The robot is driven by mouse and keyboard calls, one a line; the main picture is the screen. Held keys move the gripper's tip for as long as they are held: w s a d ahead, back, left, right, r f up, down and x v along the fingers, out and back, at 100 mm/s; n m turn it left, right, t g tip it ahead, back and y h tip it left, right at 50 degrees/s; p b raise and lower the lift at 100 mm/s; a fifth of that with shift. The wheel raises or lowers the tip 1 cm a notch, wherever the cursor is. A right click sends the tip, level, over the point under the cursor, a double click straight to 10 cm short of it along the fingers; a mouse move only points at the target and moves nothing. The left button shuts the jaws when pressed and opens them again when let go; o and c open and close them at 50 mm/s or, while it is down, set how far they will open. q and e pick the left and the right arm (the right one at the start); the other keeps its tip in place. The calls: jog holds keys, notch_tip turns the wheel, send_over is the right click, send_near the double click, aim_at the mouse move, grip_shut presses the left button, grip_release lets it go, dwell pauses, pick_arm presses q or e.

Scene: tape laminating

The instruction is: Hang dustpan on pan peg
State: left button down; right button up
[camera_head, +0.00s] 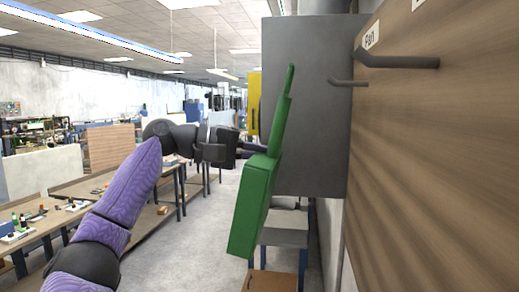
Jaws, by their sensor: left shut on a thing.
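A green dustpan (254,207) hangs in the air in the middle of the view, its handle pointing up and its body tilted slightly. My left gripper (256,149) is shut on it near the base of the handle, reaching in from the left. The dark pan peg (400,61) sticks out from the wooden board (440,170) at the upper right, beside a white label (371,36) that reads "Pan". The dustpan is apart from the peg, to its left and lower in the picture. My right gripper is not in view.
A second, thinner peg (349,83) shows left of and below the pan peg. A grey cabinet (310,60) stands behind the dustpan. Workbenches (100,185) with tools line the left.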

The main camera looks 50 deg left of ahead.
pick_arm(q)
jog(key=shift+w+d+f+p, duration=0.1)
jog(key=shift+w+d+p, duration=0.15)
jog(key=shift+w+d, duration=0.45)
jog(key=shift+w+d+f+p, duration=0.1)
jog(key=shift+w+d+p, duration=0.1)
jog(key=shift+w+d, duration=0.4)
jog(key=w+d+f+p, duration=0.1)
jog(key=w+d+p, duration=0.1)
jog(key=w+d, duration=0.1)
jog(key=shift+w+d+f, duration=0.15)
jog(key=shift+w+d, duration=0.1)
jog(key=shift+d, duration=0.6)
